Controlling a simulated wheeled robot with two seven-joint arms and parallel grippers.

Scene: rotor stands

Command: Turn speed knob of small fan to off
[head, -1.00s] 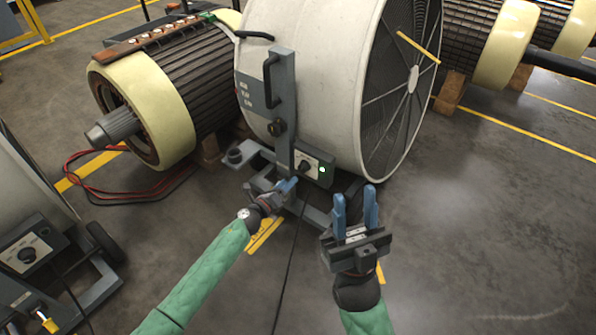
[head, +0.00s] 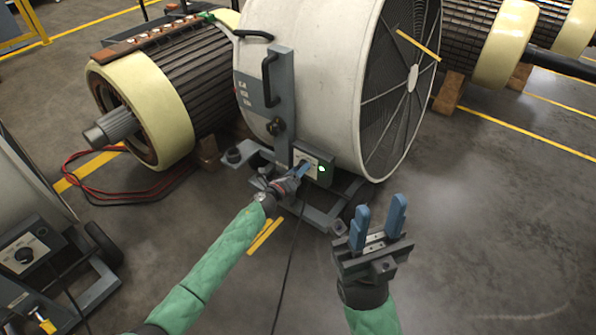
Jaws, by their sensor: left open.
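A white drum fan (head: 305,75) stands in the middle, with a control box (head: 327,171) low on its front upright. The box has a pale plate and a lit green light (head: 322,168). My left gripper (head: 304,166) is at this plate, its blue fingers in front of the place of the knob. The fingers are open and hide the knob; whether they touch it I cannot tell. A second fan at the left edge has a box with a dark knob (head: 25,255). My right gripper (head: 379,207) is open and empty, fingers up, right of the middle fan's base.
A rotor (head: 165,100) lies behind on wooden blocks, with red and black cables (head: 85,180) on the floor. A dark cable (head: 289,265) runs down from the fan's base. More rotors (head: 505,45) lie at the back right. The floor at right is clear.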

